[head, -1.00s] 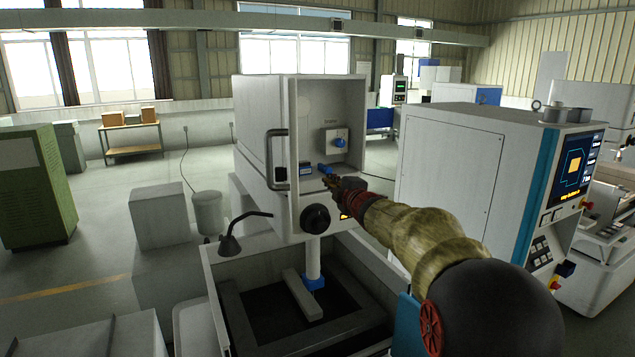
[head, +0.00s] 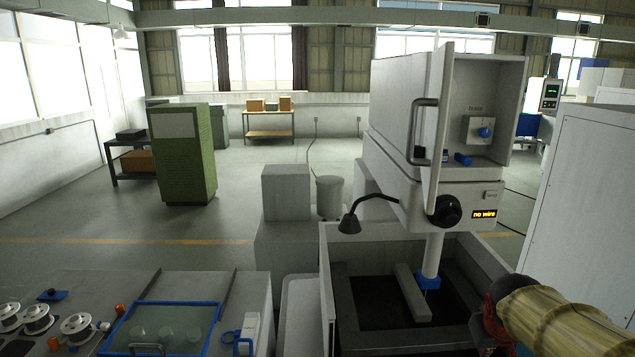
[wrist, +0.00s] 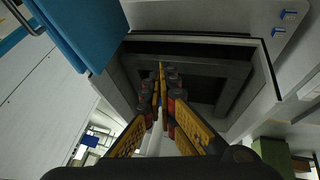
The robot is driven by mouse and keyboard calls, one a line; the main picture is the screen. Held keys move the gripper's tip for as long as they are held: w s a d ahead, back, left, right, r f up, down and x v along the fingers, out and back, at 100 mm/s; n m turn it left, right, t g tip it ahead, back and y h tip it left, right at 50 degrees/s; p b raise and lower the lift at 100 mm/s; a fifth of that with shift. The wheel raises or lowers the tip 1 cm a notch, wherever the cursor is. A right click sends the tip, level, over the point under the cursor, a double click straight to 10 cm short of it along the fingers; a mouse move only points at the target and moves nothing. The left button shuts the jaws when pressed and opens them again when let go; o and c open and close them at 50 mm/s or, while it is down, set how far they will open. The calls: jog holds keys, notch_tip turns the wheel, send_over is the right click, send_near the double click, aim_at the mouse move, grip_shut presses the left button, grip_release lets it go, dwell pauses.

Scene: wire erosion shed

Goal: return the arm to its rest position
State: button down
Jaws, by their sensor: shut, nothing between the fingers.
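My arm, in a tan ribbed sleeve, enters the head view at the lower right. Its dark red wrist end (head: 488,318) is beside the right side of the machine's open tank (head: 330,270); the fingertips cannot be made out there. In the wrist view my gripper (wrist: 161,80) is shut and empty, its yellow-and-black fingers meeting over the tank (wrist: 265,95). No contact with the tank shows.
The machine head (head: 400,95) has its door open, and its display reads "no wire". A black lamp (head: 349,222) juts out over the tank. A white cabinet (head: 590,190) stands at right. A bench with a blue-rimmed tray (head: 215,318) and spools (head: 78,326) is at lower left.

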jog(key=s+a+f+y+b, duration=0.1)
jog(key=s+a+f+b, duration=0.5)
jog(key=s+a, duration=0.2)
jog(key=s+a+f+y+b, duration=0.2)
jog(key=s+a+f+b, duration=0.5)
jog(key=s, duration=0.5)
jog(key=shift+s+a, duration=0.15)
jog(key=shift+a, duration=0.6)
